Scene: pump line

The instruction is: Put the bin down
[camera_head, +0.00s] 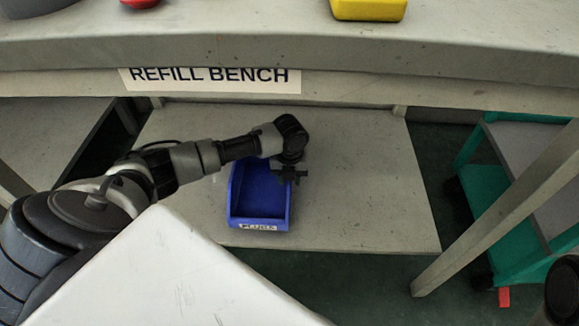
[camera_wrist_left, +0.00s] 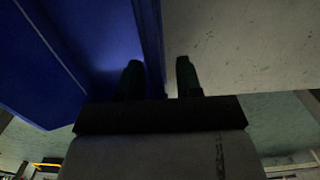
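The blue bin (camera_head: 247,205), with a label that seems to read PLUGS on its front, appears to rest on the lower shelf (camera_head: 360,190) under the refill bench. It looks empty in the part I can see. My left gripper (camera_head: 289,174) is at the bin's right wall. In the left wrist view, the fingers of the left gripper (camera_wrist_left: 160,78) stand on either side of the blue bin's wall (camera_wrist_left: 149,40), one inside and one outside. A gap shows between the wall and the outer finger, so the gripper looks open. My right gripper is not in view.
The bench top (camera_head: 250,45) with its REFILL BENCH sign (camera_head: 212,80) overhangs the shelf. A yellow object (camera_head: 368,9) and a red one lie on top. A green cart (camera_head: 510,210) stands at right behind a bench leg (camera_head: 500,210). The shelf right of the bin is clear.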

